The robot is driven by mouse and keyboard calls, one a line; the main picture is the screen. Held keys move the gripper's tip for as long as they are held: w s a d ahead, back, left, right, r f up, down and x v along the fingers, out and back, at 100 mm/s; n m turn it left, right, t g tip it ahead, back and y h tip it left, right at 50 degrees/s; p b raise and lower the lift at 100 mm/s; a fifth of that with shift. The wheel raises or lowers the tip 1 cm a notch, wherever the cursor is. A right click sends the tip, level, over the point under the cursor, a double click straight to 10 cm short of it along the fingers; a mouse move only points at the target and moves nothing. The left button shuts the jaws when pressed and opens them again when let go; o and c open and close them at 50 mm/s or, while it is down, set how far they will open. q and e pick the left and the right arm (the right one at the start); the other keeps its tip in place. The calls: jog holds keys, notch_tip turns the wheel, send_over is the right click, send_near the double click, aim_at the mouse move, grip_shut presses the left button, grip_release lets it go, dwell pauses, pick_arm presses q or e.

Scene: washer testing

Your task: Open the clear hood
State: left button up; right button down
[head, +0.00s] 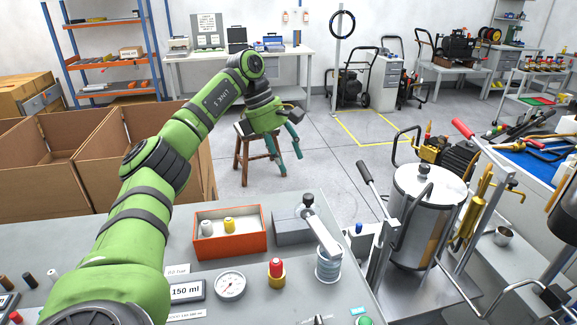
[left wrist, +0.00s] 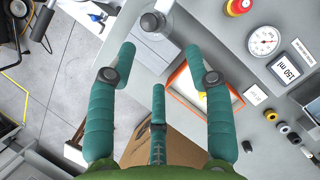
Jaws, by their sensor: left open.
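I cannot make out the clear hood for certain. A large shiny cylinder (head: 424,205) with a flat, knobbed top stands in a metal frame at the centre right of the head view, with a black-gripped lever (head: 365,172) to its left. A small clear cylinder (head: 328,265) stands under a grey arm on the bench. My left gripper (head: 290,131) is stretched out beyond the bench, in front of a wooden stool, well apart from both cylinders. In the left wrist view its teal fingers (left wrist: 160,65) are spread with nothing between them. My right gripper is not seen.
The grey bench (head: 255,255) carries an orange-rimmed box (head: 231,246), a round gauge (head: 230,286) and a red-yellow button (head: 276,271). Cardboard boxes (head: 82,145) stand at the left, behind my left arm. A red-handled lever (head: 485,142) rises at the right. The floor beyond the stool (head: 244,168) is open.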

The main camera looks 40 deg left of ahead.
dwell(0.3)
pick_arm(q)
jog(key=n+t+y+b, duration=0.2)
jog(key=n+y+b, duration=0.15)
jog(key=n, duration=0.65)
send_near(309, 196)
jog(key=f, duration=0.2)
jog(key=shift+w+x, duration=0.2)
jog(key=shift+x, duration=3.2)
jog(key=shift+a, duration=0.1)
jog(key=shift+c, duration=0.4)
grip_shut()
jog(key=shift+r, duration=0.1)
